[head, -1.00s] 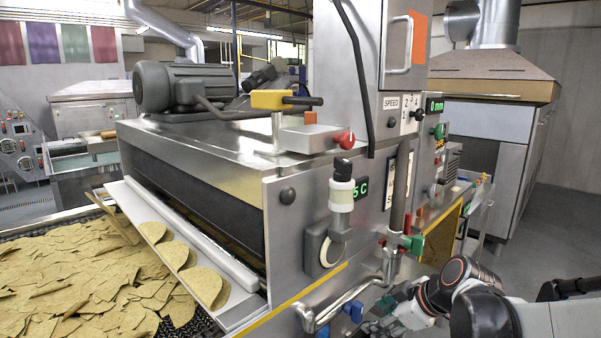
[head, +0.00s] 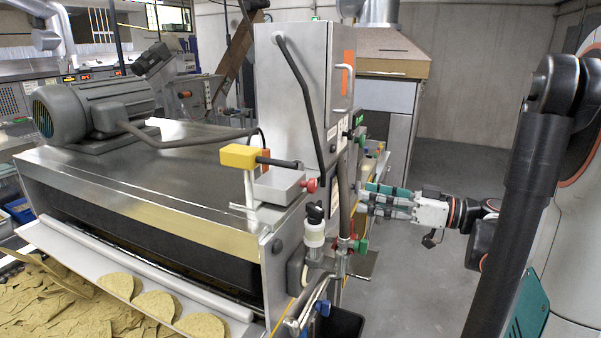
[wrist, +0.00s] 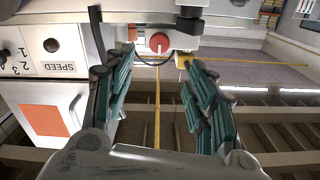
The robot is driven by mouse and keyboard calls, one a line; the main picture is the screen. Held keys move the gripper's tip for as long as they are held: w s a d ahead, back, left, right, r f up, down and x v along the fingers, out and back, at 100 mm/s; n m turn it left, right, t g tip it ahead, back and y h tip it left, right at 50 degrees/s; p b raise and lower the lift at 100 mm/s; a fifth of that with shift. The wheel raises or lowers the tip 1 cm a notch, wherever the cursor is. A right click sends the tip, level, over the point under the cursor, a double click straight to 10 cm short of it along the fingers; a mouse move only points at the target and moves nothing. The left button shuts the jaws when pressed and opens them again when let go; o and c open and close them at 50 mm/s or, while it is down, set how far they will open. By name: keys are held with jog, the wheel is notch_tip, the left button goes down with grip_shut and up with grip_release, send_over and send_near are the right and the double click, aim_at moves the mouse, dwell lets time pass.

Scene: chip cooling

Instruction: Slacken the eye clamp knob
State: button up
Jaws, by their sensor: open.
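The yellow eye block (head: 240,156) sits on a post at the machine's front right corner. A red round knob (head: 311,185) sticks out from the small metal box below it. No label shows which knob is the eye clamp knob. In the wrist view a red knob (wrist: 159,42) shows ahead, between the spread fingers and apart from them. My gripper (head: 366,196) is open and empty, with teal finger pads, to the right of the red knob and beyond the control box's front corner. It also shows in the wrist view (wrist: 160,80).
A grey control box (head: 300,90) with a dark hose rises beside the eye. A white-capped fitting (head: 314,233), pipes and a green knob (head: 361,247) stand below. Chips (head: 70,305) lie on the belt at left. Floor (head: 420,285) at the right is open.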

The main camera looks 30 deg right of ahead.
aim_at(315, 187)
jog(key=p+x, duration=0.3)
jog(key=x, duration=1)
jog(key=shift+w+a, duration=0.2)
jog(key=shift+w, duration=0.05)
jog(key=c, duration=1.1)
